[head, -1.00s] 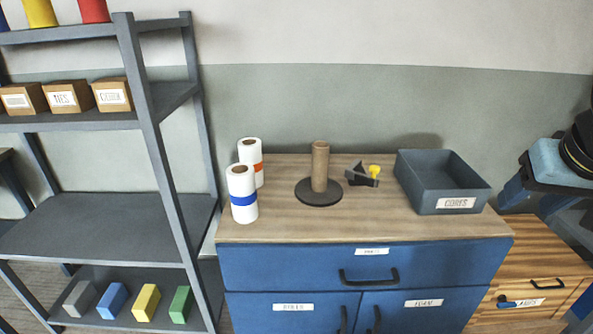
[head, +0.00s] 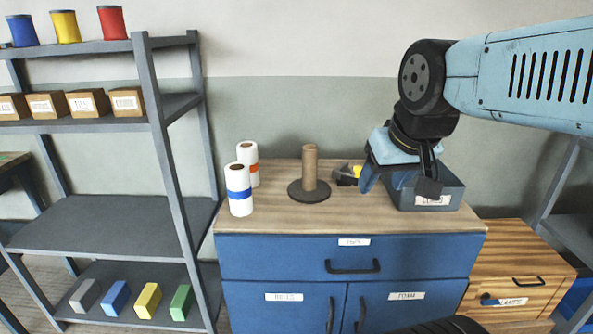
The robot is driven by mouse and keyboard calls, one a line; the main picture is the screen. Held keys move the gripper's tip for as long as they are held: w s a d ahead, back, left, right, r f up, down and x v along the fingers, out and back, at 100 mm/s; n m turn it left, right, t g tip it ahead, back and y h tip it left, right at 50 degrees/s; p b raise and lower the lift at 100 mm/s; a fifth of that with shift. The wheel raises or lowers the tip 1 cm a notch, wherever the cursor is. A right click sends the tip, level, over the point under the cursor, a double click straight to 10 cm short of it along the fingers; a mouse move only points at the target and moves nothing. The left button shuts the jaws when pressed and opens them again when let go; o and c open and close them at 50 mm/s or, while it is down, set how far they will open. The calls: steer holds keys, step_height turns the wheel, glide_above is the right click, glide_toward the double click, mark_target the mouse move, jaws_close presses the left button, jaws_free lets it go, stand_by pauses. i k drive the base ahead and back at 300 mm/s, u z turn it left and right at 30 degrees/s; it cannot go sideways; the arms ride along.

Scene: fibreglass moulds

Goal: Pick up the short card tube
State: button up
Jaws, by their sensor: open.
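The short card tube (head: 310,168) is brown and stands upright on a dark round base (head: 308,196) on the wooden top of the blue cabinet, in the head view. My gripper (head: 396,188) hangs to the right of the tube, in front of the grey bin. Its jaws are open and look empty. It is apart from the tube, and part of the bin is hidden behind it.
Two white rolls, one with a blue band (head: 239,190) and one with an orange band (head: 250,163), stand left of the tube. The grey bin (head: 452,187) stands at the right. A shelf rack (head: 110,213) is at the left.

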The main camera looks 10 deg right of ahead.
mark_target(309, 151)
steer(key=u, duration=1.6)
steer(key=i, duration=0.1)
steer(key=z, duration=3)
steer(key=k, duration=1.55)
steer(key=u, duration=0.5)
steer(key=i, duration=1)
